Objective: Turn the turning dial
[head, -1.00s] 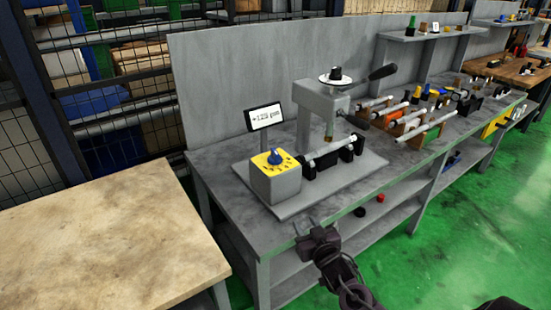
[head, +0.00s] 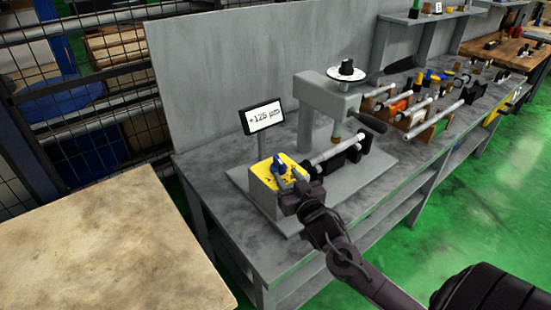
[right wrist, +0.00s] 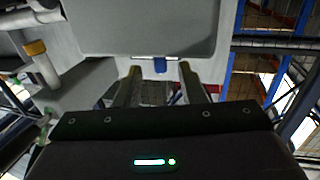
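The blue turning dial (head: 279,165) sits on the yellow top of a grey box (head: 263,196) at the front left of the machine. My right gripper (head: 287,178) reaches in over the near side of this box, with its fingertips at the dial. In the right wrist view the two fingers (right wrist: 160,72) stand apart, and part of the blue dial (right wrist: 160,64) shows between them. I see a gap on both sides of the dial. Part of the yellow face is hidden by the gripper. My left gripper is not in view.
A display (head: 262,117) reading about +125 µm stands behind the box. A shaft (head: 340,150) lies on black supports to the right, beneath a grey press head (head: 328,95). A bare table (head: 100,250) stands at the left.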

